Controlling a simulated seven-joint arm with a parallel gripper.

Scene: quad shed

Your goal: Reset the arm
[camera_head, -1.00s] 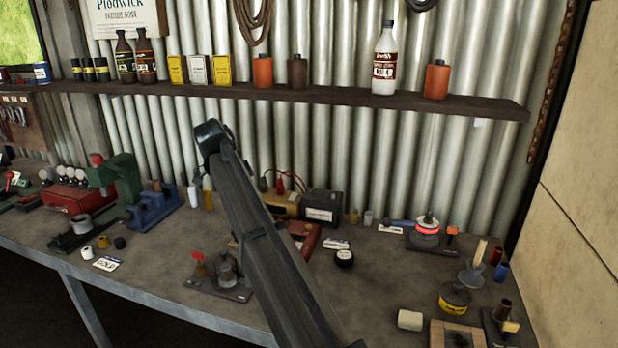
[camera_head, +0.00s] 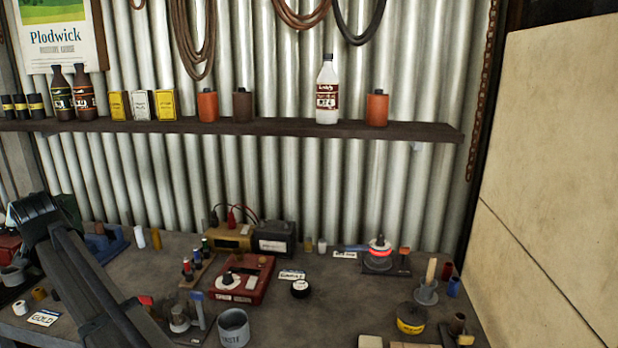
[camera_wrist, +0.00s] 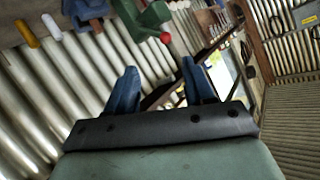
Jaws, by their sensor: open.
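My arm crosses the lower left of the head view, raised above the bench. The fingers of my gripper are not clear in that view. In the wrist view my gripper (camera_wrist: 160,90) shows two blue fingers held apart, with nothing between them. A green and a blue tool show at the top of the wrist view, apart from the fingers.
The bench (camera_head: 300,325) holds a red meter box (camera_head: 240,280), a grey cup (camera_head: 233,328), a black tape roll (camera_head: 300,289) and a device with a glowing red ring (camera_head: 378,256). A shelf (camera_head: 270,127) with bottles and tins runs along the wall. A pale panel (camera_head: 560,170) stands at right.

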